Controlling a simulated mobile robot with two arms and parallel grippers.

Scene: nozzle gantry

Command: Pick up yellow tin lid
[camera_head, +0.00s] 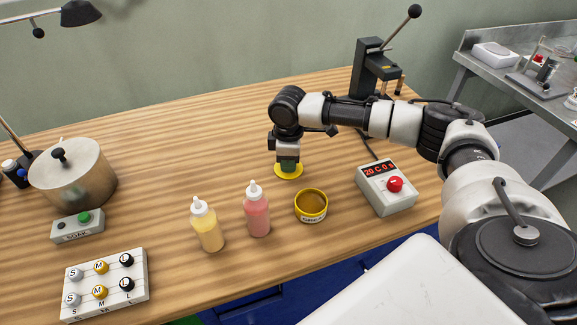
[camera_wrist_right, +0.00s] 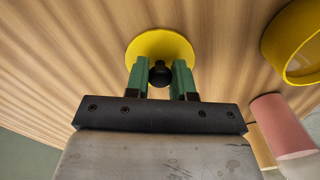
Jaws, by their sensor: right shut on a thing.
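The yellow tin lid (camera_head: 288,172) is a flat round disc at the middle of the wooden table. In the right wrist view the lid (camera_wrist_right: 160,46) shows a black knob (camera_wrist_right: 160,75) at its centre. My right gripper (camera_head: 288,165) points down over the lid, and its green fingers are shut on the knob. In the right wrist view the fingers (camera_wrist_right: 161,78) stand on both sides of the knob. I cannot tell whether the lid touches the table. The open yellow tin (camera_head: 311,208) stands to the right and nearer. My left gripper is not in view.
A pink bottle (camera_head: 257,210) and a yellow bottle (camera_head: 208,226) stand left of the tin. A box with a red button (camera_head: 386,188) is on the right. The table behind the lid is clear.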

